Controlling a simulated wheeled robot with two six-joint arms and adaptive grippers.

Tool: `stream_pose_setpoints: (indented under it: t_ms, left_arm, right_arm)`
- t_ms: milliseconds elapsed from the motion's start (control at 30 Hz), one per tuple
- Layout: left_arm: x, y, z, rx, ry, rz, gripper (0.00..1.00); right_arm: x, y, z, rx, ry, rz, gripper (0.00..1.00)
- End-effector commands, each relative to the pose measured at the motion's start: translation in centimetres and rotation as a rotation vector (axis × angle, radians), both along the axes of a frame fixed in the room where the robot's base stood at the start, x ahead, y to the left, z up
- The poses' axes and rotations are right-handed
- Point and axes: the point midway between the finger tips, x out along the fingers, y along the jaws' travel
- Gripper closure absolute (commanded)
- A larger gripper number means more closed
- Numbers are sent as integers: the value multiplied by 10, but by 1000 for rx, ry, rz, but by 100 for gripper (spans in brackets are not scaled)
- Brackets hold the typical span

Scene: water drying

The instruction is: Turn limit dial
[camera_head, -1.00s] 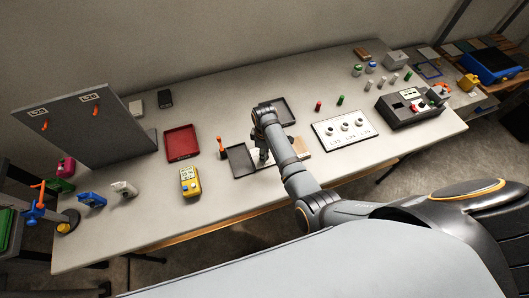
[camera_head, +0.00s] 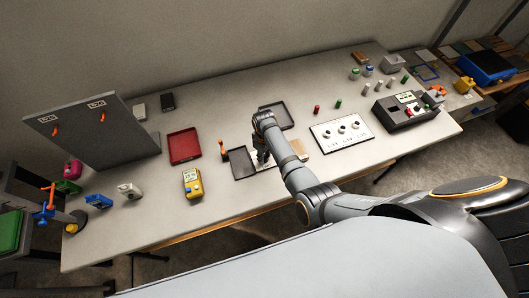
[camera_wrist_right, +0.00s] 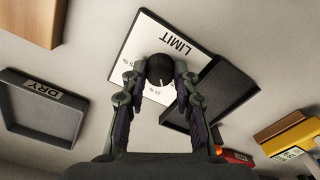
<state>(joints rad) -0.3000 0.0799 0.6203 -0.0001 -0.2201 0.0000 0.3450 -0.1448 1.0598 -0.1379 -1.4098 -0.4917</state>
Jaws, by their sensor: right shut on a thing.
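The limit dial is a round black knob (camera_wrist_right: 160,70) with a white pointer mark, on a white plate (camera_wrist_right: 150,35) lettered LIMIT with percent marks around the knob. In the wrist view my right gripper (camera_wrist_right: 160,80) has one finger on each side of the knob and is shut on it. The fingers hide part of the scale, so I cannot read the setting. In the head view my right gripper (camera_head: 262,157) points down at the table beside a dark tray (camera_head: 241,164), and the arm mostly hides the dial. My left gripper is not in view.
A dark tray lies against the plate in the wrist view (camera_wrist_right: 215,92); a tray labelled DRY (camera_wrist_right: 45,112) is at left. A wooden block (camera_head: 298,146), a white panel of knobs (camera_head: 341,131), a yellow meter (camera_head: 192,184) and a red tray (camera_head: 184,146) stand around my arm.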

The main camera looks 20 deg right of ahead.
Motion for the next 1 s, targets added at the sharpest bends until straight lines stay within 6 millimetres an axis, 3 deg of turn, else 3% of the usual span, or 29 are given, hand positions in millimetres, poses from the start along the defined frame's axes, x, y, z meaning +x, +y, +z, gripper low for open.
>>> stream_pose_setpoints:
  t_ms: [500,1000]
  left_arm:
    - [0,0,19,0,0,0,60]
    - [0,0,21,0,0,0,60]
  right_arm:
    - [0,1,0,1,1,-310,100]
    - [0,0,-1,1,1,-362,100]
